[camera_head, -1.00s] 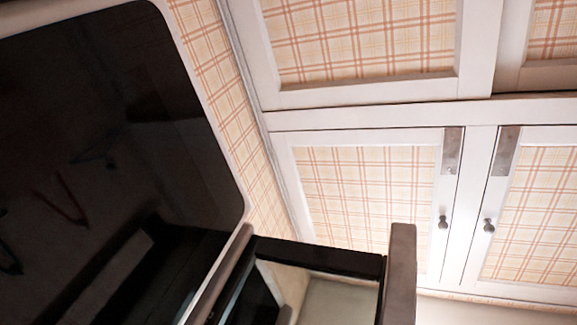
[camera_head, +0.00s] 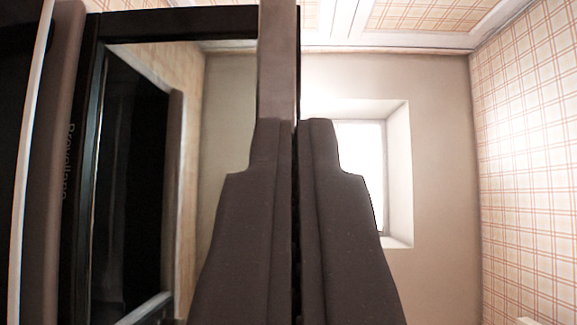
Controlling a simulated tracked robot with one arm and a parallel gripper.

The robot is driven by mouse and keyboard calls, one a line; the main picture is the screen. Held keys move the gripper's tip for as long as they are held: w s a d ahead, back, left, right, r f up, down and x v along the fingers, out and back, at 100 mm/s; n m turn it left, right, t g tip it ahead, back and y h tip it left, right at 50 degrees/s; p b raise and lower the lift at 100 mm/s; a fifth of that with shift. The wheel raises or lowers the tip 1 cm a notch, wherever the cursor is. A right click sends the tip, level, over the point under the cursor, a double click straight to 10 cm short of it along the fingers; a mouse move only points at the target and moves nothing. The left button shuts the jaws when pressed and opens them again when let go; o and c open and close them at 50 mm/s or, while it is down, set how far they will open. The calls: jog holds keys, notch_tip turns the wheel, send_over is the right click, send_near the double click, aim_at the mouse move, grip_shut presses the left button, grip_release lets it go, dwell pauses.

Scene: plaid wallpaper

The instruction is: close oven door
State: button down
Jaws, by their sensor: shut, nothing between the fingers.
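The oven door stands open at the left as a black-framed panel (camera_head: 180,24). Its glass-like middle shows a beige wall and a dark panel; I cannot tell whether this is reflected or seen through. A grey-brown bar (camera_head: 276,60) runs along the door's right edge. The oven's grey-brown strip with sideways lettering (camera_head: 68,180) is at the far left. My gripper (camera_head: 297,130) points forward in the lower middle, its two dark fingers together and empty. Its left fingertip overlaps the lower part of the bar in the picture; contact cannot be told.
A dark surface with a pale rim (camera_head: 32,140) fills the left edge. A bright window (camera_head: 360,170) sits in the beige wall (camera_head: 437,170) ahead. Plaid wallpaper (camera_head: 525,170) covers the right side, and white-framed plaid panels (camera_head: 425,15) show at top. Open room lies right of my gripper.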

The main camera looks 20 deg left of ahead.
notch_tip(320, 180, up, 4)
jog(key=shift+w+r, duration=0.1)
jog(key=shift+r, duration=0.1)
jog(key=shift+a+r, duration=0.1)
jog(key=shift+r, duration=0.05)
dwell(0.4)
